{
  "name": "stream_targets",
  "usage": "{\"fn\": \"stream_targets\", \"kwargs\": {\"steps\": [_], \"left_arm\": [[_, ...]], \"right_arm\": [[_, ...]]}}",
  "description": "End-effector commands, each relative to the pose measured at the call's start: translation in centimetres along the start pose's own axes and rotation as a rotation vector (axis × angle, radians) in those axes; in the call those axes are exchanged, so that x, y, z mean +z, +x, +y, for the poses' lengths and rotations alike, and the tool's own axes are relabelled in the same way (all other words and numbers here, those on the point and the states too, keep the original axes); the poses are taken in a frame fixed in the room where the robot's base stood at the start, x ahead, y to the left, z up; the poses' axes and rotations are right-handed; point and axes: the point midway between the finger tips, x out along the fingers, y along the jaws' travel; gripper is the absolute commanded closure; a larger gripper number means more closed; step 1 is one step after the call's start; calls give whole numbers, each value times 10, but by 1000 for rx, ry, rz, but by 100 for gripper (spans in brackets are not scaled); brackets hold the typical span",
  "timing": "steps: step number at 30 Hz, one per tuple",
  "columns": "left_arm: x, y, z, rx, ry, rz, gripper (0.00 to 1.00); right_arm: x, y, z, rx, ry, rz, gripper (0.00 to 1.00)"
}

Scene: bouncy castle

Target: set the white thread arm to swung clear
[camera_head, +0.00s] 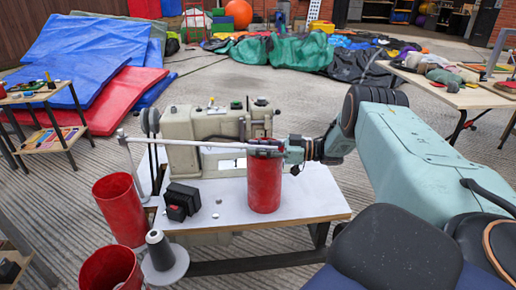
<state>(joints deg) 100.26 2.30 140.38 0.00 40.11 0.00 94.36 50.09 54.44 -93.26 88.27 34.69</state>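The white thread arm (200,143) is a thin pale rod. It runs nearly level from the top of an upright post (131,165) at the left, across the front of the sewing machine (185,125), to the top of a red cylinder. My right gripper (268,147) is at the rod's right end, just above the rim of that red cylinder (264,185). Its fingers are small and overlap the rod's end and the rim, so I cannot tell whether they are closed on either. My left gripper is not in view.
The white sewing table (300,200) carries a black switch box (182,198) with a red button. Two red bins (120,208) (108,268) and a grey thread cone (159,250) stand at the left. Side tables flank the scene. Open paved floor lies behind the machine.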

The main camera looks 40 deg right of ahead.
Motion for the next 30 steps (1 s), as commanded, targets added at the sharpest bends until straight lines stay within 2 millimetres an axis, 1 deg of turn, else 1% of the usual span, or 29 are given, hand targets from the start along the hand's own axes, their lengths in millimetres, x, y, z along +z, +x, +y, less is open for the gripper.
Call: {"fn": "stream_targets", "kwargs": {"steps": [1, 3, 11, 14, 17, 24, 30], "left_arm": [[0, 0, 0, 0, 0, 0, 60], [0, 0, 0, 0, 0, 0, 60], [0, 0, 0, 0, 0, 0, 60], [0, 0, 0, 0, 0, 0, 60], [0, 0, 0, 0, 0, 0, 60], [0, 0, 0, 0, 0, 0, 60], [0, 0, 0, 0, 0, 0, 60]], "right_arm": [[0, 0, 0, 0, 0, 0, 70], [0, 0, 1, 0, 0, 0, 64], [0, 0, 1, 0, 0, 1, 64], [0, -5, 2, 1, 0, 1, 64], [0, -17, 2, 3, 0, 1, 64], [0, -66, 2, 4, -1, 0, 64], [1, -101, 1, 2, -1, -1, 64]]}}
